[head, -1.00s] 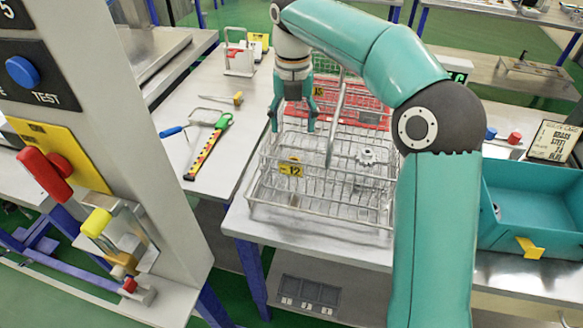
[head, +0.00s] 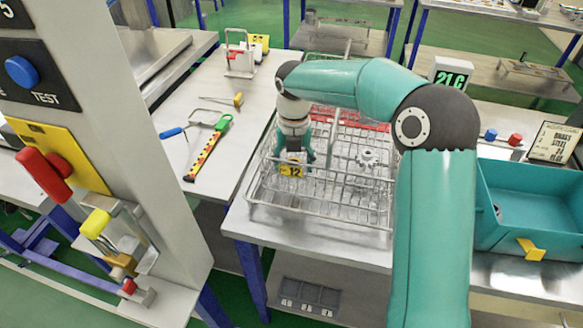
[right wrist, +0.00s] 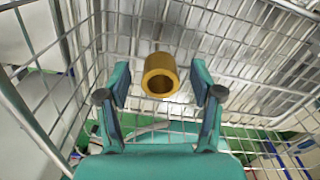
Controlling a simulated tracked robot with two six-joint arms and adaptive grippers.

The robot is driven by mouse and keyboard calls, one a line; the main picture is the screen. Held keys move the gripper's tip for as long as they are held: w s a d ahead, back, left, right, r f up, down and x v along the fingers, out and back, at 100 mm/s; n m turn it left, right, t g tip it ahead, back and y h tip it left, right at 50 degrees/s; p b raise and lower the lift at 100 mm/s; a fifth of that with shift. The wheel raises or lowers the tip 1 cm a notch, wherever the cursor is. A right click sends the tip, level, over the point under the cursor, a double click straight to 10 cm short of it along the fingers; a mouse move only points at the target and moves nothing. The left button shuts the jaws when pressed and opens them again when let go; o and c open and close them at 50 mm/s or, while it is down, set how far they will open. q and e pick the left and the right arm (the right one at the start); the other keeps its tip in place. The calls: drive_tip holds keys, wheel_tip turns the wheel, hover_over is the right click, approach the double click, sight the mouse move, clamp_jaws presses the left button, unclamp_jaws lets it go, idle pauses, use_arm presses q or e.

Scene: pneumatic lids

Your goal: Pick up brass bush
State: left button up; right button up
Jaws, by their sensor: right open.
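The brass bush (right wrist: 160,75), a short golden tube with an open bore, shows in the right wrist view in front of my right gripper (right wrist: 160,92). That gripper is open, with one finger on each side of the bush and visible gaps between. In the head view my right gripper (head: 296,160) points down into the left part of the wire basket (head: 318,214), behind the yellow tag 12 (head: 291,170). The bush cannot be made out in the head view. My left gripper is not in view.
A grey gear (head: 367,158) lies in the basket's right part, past a wire divider. The basket's wire walls stand close around my right gripper. A teal bin (head: 530,200) is at the right.

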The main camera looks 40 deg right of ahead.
clamp_jaws()
idle(0.3)
drive_tip(key=shift+r, duration=0.1)
